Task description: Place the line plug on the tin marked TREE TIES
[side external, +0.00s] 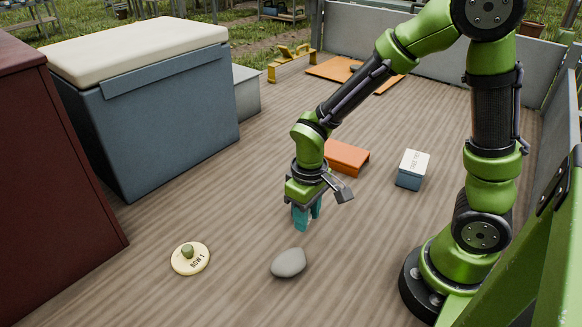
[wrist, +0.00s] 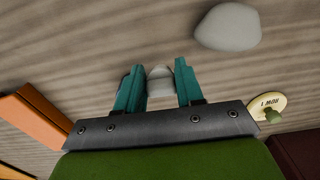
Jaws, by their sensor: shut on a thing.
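My gripper (side external: 306,217) points down above the wooden deck, behind the grey stone in the side view. In the wrist view its two teal fingers (wrist: 159,72) are shut on a small whitish piece, which I take to be the line plug (wrist: 160,84). The fingers hide the plug in the side view, and its full shape cannot be told. A small blue-grey tin with a white lid (side external: 413,164) stands to the right of my gripper in the side view. Its lid has dark lettering too small to read surely; it seems to be the TREE TIES tin.
A smooth grey stone (side external: 288,263) and a cream disc marked ROW 1 with a green knob (side external: 190,258) lie in front. An orange box (side external: 347,157) stands behind my gripper. A large blue chest (side external: 165,120) and dark red cabinet (side external: 50,180) stand left.

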